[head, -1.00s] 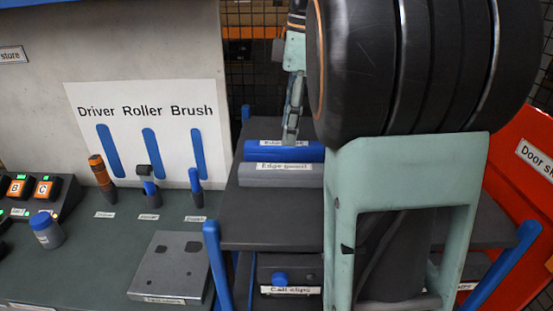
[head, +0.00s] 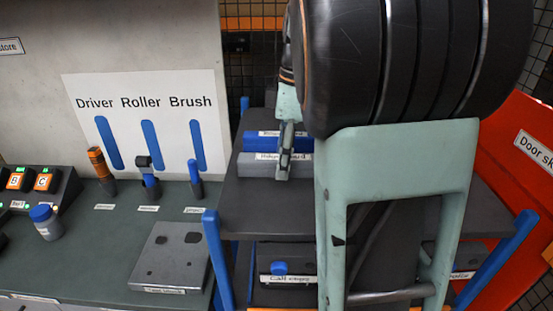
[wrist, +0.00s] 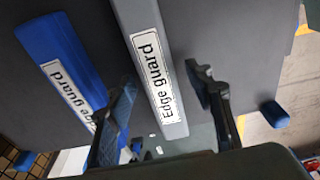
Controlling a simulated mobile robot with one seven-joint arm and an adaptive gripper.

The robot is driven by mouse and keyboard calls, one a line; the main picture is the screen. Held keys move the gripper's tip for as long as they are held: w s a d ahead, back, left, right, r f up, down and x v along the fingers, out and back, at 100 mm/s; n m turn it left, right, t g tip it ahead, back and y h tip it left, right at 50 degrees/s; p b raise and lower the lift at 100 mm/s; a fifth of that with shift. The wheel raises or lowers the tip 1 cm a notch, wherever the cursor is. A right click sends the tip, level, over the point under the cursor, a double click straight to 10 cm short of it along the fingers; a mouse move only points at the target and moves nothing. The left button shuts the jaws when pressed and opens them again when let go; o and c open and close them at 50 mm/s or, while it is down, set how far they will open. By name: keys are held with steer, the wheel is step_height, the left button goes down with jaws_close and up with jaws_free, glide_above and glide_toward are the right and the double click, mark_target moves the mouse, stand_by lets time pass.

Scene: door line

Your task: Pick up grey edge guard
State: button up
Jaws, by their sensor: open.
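The grey edge guard (head: 250,168) is a long bar with a white "Edge guard" label, lying on the dark top shelf of a cart. My gripper (head: 284,167) is over it in the head view, pointing down. In the wrist view the grey edge guard (wrist: 140,16) runs between the two open fingers of my gripper (wrist: 160,84), one finger on each side. I cannot tell whether either finger touches it. A blue edge guard (head: 256,142) lies parallel just behind it, and it also shows in the wrist view (wrist: 58,42). My arm hides the guards' right ends in the head view.
The cart's dark top shelf (head: 255,205) has blue corner posts (head: 217,255). A lower level holds a labelled bin (head: 300,262). Left of it is a bench with a grey block (head: 170,255) and upright tools (head: 150,180). A red panel (head: 515,120) stands at the right.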

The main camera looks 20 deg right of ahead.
steer(key=c, duration=1.3)
steer(key=shift+o, duration=0.2)
steer(key=shift+r, duration=0.2)
